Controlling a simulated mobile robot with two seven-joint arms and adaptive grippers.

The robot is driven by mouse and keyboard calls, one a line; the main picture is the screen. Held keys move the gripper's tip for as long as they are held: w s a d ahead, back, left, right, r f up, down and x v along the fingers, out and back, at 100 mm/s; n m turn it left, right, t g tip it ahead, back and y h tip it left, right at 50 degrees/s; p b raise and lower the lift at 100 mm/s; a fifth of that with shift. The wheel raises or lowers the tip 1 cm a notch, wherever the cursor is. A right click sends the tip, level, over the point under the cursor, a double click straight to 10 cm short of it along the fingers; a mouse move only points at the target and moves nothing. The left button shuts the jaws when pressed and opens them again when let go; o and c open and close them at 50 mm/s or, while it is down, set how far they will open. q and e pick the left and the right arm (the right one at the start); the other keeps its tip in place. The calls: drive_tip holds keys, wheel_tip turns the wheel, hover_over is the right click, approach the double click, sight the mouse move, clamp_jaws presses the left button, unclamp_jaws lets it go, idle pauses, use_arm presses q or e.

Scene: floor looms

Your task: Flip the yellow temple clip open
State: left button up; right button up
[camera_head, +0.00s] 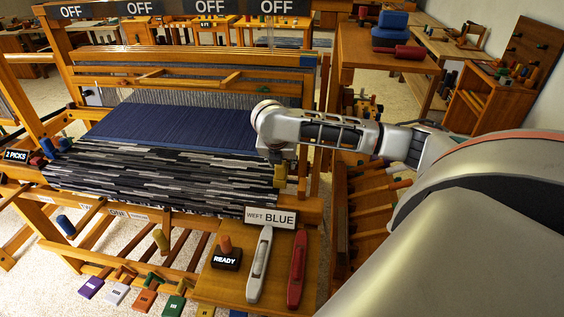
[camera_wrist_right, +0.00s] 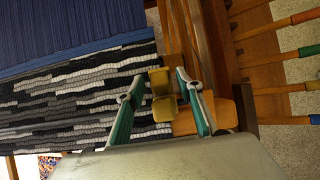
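The yellow temple clip (camera_head: 280,176) sits at the right edge of the striped woven cloth (camera_head: 150,180) on the loom. In the right wrist view the clip (camera_wrist_right: 161,94) shows as two yellow blocks, one beyond the other. My right gripper (camera_wrist_right: 160,76) is open, with one green-sided finger on each side of the clip. Small gaps seem to show between the fingers and the clip. In the head view my right gripper (camera_head: 279,155) is directly above the clip, its fingers mostly hidden. My left gripper is not in view.
A wooden shelf at the loom's front right holds a white shuttle (camera_head: 260,265), a red shuttle (camera_head: 297,268), a READY button (camera_head: 226,255) and a WEFT BLUE sign (camera_head: 270,217). Wooden levers with coloured tips (camera_head: 398,184) stand right of the loom, under my arm. Coloured pedals (camera_head: 145,299) lie below.

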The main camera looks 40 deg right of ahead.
drive_tip(key=v, duration=1.2)
drive_tip(key=shift+w, duration=0.1)
idle(0.4)
